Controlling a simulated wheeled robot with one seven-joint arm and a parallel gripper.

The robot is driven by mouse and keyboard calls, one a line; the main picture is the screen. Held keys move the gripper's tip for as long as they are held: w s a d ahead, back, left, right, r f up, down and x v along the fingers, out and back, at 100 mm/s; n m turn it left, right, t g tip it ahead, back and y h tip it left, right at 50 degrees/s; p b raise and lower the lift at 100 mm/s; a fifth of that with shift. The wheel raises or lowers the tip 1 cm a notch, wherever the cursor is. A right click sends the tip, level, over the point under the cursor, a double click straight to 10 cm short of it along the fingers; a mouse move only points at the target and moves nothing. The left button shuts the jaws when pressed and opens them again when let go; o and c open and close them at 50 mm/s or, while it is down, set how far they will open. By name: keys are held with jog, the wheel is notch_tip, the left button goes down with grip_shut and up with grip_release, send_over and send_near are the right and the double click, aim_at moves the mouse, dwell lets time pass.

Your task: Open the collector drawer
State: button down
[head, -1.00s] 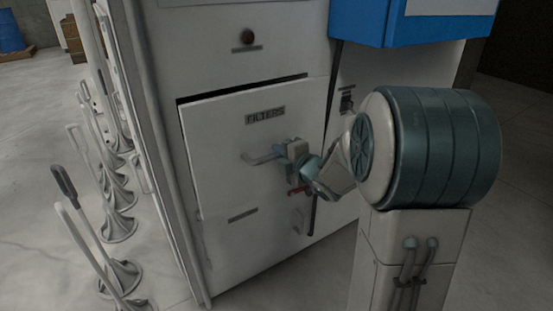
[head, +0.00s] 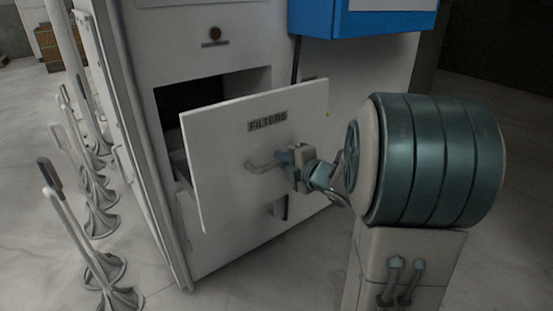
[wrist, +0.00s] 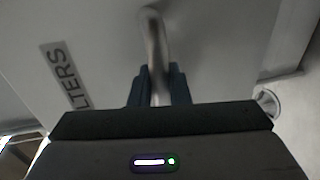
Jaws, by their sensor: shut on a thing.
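The drawer front labelled FILTERS (head: 225,130) stands well out from the white cabinet in the head view, with a dark opening (head: 190,95) showing behind its top edge. Its bar handle (head: 262,165) sticks out from the front. My gripper (head: 290,162) is shut on the right part of this handle. In the wrist view the handle (wrist: 155,40) runs down between the two dark fingers of my gripper (wrist: 159,88). The drawer's label (wrist: 64,75) shows there at the left. Most of the drawer's inside is hidden behind its front.
A blue box (head: 360,18) juts from the cabinet (head: 225,60) at the upper right. Several grey stands with round bases (head: 100,225) line the floor at the left. Bare floor (head: 250,275) lies in front of the cabinet.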

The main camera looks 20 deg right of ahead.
jog(key=shift+f+v, duration=0.2)
jog(key=shift+v, duration=0.8)
jog(key=shift+s, duration=0.1)
jog(key=c, duration=1.4)
grip_release()
jog(key=shift+c, duration=0.2)
jog(key=p+v, duration=0.3)
jog(key=v, duration=1)
jog(key=shift+s+p, duration=0.4)
jog(key=shift+d, duration=0.15)
